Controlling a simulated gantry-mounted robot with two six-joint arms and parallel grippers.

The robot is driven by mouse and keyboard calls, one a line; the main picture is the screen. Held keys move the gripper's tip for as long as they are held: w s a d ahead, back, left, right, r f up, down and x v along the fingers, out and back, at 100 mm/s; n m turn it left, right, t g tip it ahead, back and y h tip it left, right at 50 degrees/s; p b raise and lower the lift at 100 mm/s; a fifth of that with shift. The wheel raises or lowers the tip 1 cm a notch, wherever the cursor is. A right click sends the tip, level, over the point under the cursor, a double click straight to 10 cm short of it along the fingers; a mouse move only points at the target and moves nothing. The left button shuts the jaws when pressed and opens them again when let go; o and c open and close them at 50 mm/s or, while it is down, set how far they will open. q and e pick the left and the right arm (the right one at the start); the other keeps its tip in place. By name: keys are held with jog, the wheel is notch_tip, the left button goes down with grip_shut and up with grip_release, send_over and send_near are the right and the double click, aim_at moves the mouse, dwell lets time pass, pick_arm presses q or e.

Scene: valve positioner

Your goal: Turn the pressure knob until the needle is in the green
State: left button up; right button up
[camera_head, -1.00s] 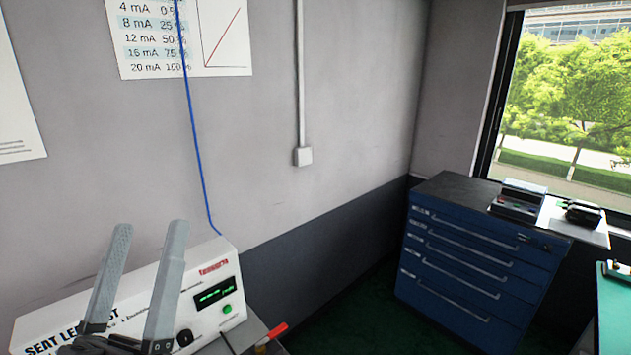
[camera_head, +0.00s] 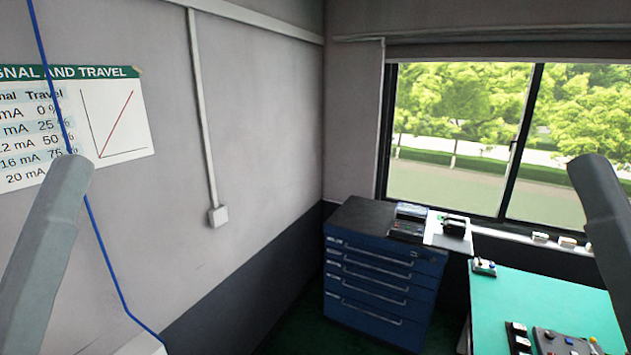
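No gauge with a needle and no knob that I can make out as the pressure knob shows in the head view. Of my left gripper (camera_head: 70,175), one grey finger shows at the left edge, in front of the wall. Of what looks like my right gripper (camera_head: 592,175), one grey finger shows at the right edge, in front of the window and above the green bench. The rest of both is out of view, so their opening is hidden. Neither visible fingertip appears to touch anything.
A green bench (camera_head: 520,295) at lower right carries a dark control box (camera_head: 565,342) with small buttons or knobs. A blue drawer cabinet (camera_head: 380,285) stands in the corner. A white box corner (camera_head: 142,345) and blue cable (camera_head: 105,250) are at left.

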pick_arm(q)
notch_tip(320, 180, up, 8)
jog(key=p, duration=0.5)
jog(key=shift+r, duration=0.2)
jog(key=shift+f, duration=0.2)
jog(key=c, duration=0.3)
pick_arm(e)
notch_tip(320, 180, up, 8)
